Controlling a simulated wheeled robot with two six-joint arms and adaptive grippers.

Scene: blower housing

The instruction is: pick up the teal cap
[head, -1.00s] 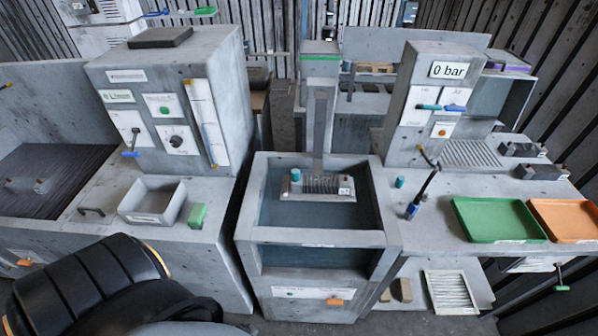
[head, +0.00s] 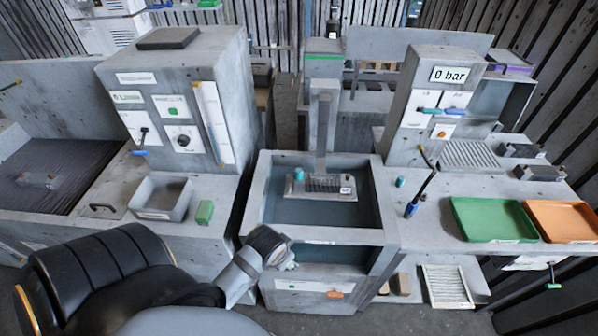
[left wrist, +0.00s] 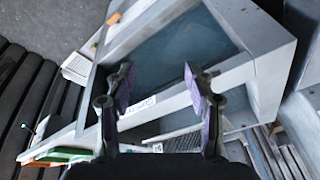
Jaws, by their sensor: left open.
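One teal cap-like cylinder (head: 298,174) stands at the left end of a grey block (head: 325,187) in the sunken basin (head: 390,235). A second small teal cylinder (head: 400,181) stands on the grey worktop right of the basin. I cannot tell which one is the task's cap. My left gripper (head: 289,260) is at the basin's front left edge, in front of and apart from both. In the left wrist view my left gripper (left wrist: 160,84) is open, with nothing between its fingers; no teal cap is clearly visible there. My right gripper is not in view.
A green tray (head: 492,220) and an orange tray (head: 565,221) lie on the right worktop. A dark-handled lever tool (head: 412,208) stands beside the right teal cylinder. A grey bin (head: 160,199) and a green block (head: 205,211) are on the left. An upright post (head: 322,135) rises behind the block.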

